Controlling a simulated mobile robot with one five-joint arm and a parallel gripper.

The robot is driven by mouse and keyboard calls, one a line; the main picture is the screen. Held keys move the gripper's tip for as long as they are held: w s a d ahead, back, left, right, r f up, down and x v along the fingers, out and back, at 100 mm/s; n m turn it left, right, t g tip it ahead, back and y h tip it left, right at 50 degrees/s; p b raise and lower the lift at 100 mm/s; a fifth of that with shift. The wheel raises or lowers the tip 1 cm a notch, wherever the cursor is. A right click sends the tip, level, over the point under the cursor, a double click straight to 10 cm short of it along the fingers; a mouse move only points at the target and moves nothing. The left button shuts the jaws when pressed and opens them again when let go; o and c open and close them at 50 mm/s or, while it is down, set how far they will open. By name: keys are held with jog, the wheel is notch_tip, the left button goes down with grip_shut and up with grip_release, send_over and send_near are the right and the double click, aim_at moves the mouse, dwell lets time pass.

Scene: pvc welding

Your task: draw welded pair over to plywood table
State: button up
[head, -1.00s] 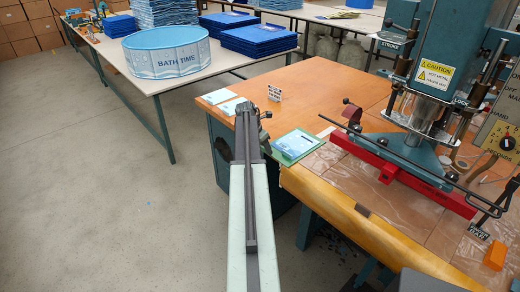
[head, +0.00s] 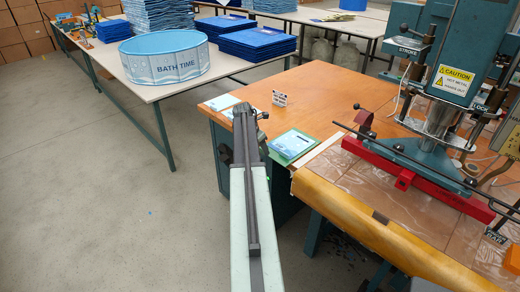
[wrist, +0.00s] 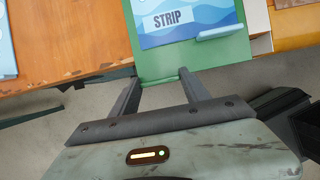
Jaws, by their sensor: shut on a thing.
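A green board (head: 287,158) with a blue printed sheet (head: 293,142) on it is at the near left edge of the orange-brown wooden bench (head: 350,98). In the wrist view the sheet (wrist: 178,22) reads "STRIP", and a pale blue strip (wrist: 220,31) lies at its right. My gripper (wrist: 161,75) is shut on the near end of the green board (wrist: 158,66), one finger on each side. I cannot tell which surface is the plywood table.
A small sign (head: 280,98) and a pale card (head: 222,102) lie farther back. A long pale table (head: 235,68) holds a pool (head: 165,57). The floor at left is clear.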

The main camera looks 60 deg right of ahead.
jog(key=o, duration=1.6)
jog(key=shift+c, duration=0.2)
jog(key=p+v, duration=0.7)
jog(key=shift+a+r, duration=0.2)
jog(key=shift+r, duration=0.15)
jog(key=shift+w, duration=0.15)
